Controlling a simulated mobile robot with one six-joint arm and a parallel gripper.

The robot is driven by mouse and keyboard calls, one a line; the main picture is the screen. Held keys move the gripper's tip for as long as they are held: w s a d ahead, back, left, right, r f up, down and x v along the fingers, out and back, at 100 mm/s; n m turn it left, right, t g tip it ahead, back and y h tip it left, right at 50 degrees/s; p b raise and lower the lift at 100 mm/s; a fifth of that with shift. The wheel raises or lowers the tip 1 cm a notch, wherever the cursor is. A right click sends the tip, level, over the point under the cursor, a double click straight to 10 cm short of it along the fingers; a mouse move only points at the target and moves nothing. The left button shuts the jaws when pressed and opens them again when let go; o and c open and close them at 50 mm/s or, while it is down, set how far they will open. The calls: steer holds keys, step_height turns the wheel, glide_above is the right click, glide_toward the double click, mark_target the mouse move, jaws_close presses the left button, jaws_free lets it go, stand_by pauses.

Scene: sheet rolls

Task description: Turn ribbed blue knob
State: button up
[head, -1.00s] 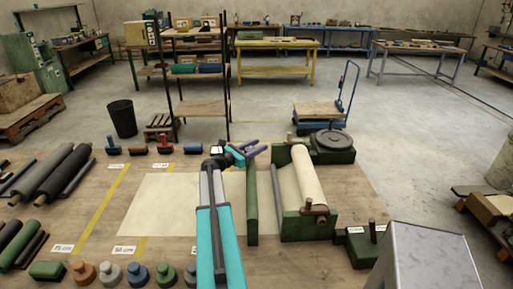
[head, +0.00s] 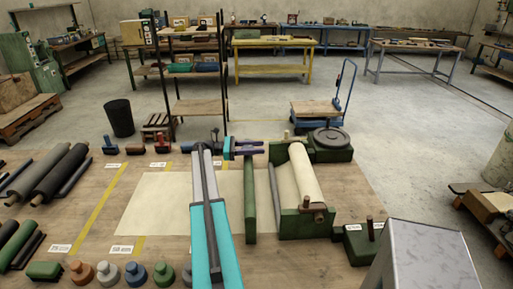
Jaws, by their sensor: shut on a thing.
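My gripper (head: 262,147), with dark purple-blue fingers on a teal body, reaches to the right at the far left corner of the green roll machine (head: 302,227). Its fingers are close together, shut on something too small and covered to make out. No ribs on a blue knob can be told there. A blue stepped knob (head: 135,273) stands upright in the row at the table's front edge, well away from my gripper; whether it is ribbed cannot be told.
A cream roll (head: 305,175) lies in the machine. A green bar (head: 250,200) stands left of it on a pale sheet (head: 165,205). Dark rolls (head: 62,173) lie at the left. Several handled tools line the back edge. A grey metal box (head: 425,258) blocks the front right.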

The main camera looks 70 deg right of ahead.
steer(key=shift+s+a+m+g+y, duration=0.1)
steer(key=shift+a+m+g+y, duration=0.1)
steer(key=shift+m+y, duration=0.45)
steer(key=shift+a+m+g+y, duration=0.1)
steer(key=shift+m+g+y, duration=0.2)
steer(key=shift+y, duration=0.55)
steer(key=shift+a, duration=0.1)
steer(key=o, duration=1)
